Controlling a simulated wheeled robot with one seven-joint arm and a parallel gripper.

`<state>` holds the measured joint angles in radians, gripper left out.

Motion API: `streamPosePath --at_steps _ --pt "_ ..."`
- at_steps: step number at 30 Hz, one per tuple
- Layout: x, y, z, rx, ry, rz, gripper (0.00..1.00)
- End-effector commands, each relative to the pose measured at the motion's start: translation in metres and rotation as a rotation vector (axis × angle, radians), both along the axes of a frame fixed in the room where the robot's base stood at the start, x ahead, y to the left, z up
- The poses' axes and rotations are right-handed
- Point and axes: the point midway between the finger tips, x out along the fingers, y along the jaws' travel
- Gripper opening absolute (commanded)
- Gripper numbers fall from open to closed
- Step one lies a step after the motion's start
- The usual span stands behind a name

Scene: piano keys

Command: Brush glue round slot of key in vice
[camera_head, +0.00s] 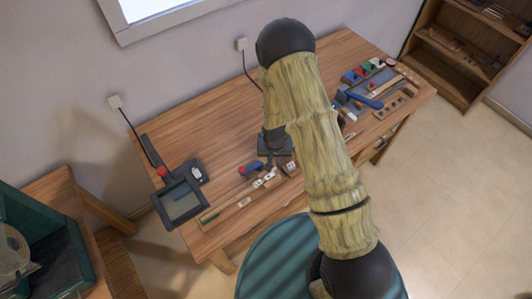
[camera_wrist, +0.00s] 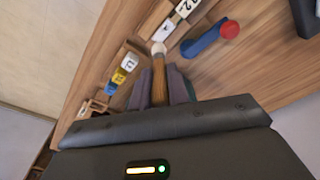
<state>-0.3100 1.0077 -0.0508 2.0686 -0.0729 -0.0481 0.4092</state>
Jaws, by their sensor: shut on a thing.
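My gripper (camera_wrist: 160,88) is shut on a brush (camera_wrist: 158,68) with a wooden shaft and a pale rounded tip pointing away from the wrist. The brush tip is close to white key pieces (camera_wrist: 184,10) with dark marks; I cannot tell whether it touches them. A blue piece with a round red end (camera_wrist: 229,29) lies to the right of the tip. In the head view my gripper (camera_head: 275,160) is low over the bench, beside the blue piece (camera_head: 251,167) and the white blocks (camera_head: 265,181). I cannot make out the vice or the slot clearly.
The wooden workbench (camera_head: 205,120) has bare room at its back left. Coloured blocks (camera_head: 359,74) and a blue-handled tool (camera_head: 362,99) lie at the right. My arm covers the middle; a teal round seat (camera_head: 270,255) is in front.

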Motion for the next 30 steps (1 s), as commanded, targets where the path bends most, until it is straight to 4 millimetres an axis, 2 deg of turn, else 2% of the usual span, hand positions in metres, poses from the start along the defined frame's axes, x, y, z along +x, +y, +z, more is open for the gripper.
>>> streamPosePath --at_steps 1,12,30 --pt "0.000 -0.001 0.008 0.000 -0.001 -0.002 0.00" --pt "0.001 -0.002 0.039 0.000 0.000 -0.004 0.00" --pt "0.001 -0.002 0.042 0.000 0.000 -0.004 0.00"
